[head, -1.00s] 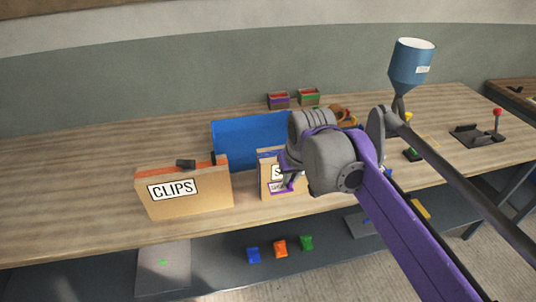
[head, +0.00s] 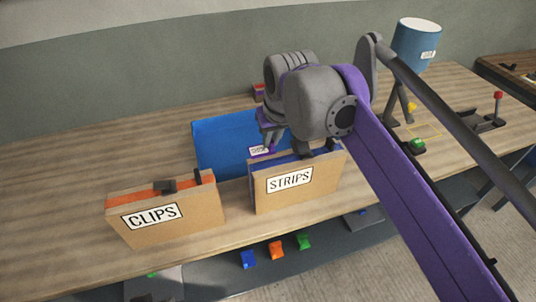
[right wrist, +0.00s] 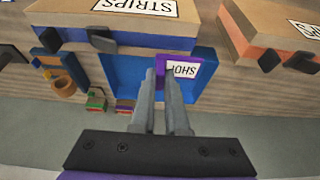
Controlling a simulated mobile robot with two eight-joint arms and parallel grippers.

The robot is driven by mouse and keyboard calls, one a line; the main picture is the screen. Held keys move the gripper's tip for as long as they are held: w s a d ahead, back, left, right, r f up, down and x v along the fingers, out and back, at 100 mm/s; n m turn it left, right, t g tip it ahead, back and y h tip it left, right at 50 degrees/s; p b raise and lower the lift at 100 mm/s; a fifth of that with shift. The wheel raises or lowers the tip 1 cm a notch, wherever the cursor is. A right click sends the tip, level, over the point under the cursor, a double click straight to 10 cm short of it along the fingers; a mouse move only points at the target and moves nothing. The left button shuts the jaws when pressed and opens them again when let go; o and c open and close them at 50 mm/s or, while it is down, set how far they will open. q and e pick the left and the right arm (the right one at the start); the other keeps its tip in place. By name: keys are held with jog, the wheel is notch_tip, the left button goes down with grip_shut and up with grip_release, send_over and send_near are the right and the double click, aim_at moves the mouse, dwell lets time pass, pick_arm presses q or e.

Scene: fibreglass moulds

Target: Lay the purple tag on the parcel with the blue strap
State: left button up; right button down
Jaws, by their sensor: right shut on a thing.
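My right gripper (head: 268,147) is shut on the purple tag (head: 259,150), which has a white printed label. The tag also shows between the fingertips in the right wrist view (right wrist: 180,70), in front of a blue panel or tray (head: 215,140). The cardboard parcel marked STRIPS (head: 300,190) has blue along its top edge and stands in front of the gripper. The tag is apart from this parcel's front face. No separate strap can be made out. My left gripper is not in view.
A cardboard parcel marked CLIPS (head: 185,222), with an orange top edge, stands to the left. A blue hopper (head: 414,48) and a red-knobbed lever (head: 498,97) stand at the right. Several small coloured pieces lie below the bench edge. The bench (head: 60,180) is bare at far left.

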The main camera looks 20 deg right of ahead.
aim_at(273, 150)
jog(key=shift+f, duration=2.6)
jog(key=shift+w+f, duration=0.1)
jog(key=c, duration=0.9)
grip_release()
jog(key=v, duration=1.2)
jog(key=shift+t, duration=0.3)
jog(key=s+f, duration=0.5)
jog(key=f, duration=0.4)
jog(key=s+d+f, duration=0.1)
jog(key=s+f, duration=0.5)
jog(key=f, duration=0.4)
jog(key=s+d+f, duration=0.1)
jog(key=s+f, duration=0.4)
jog(key=f, duration=0.4)
jog(key=shift+s+d+f+p, duration=0.15)
jog(key=shift+s+f+p, duration=0.05)
jog(key=shift+p, duration=0.15)
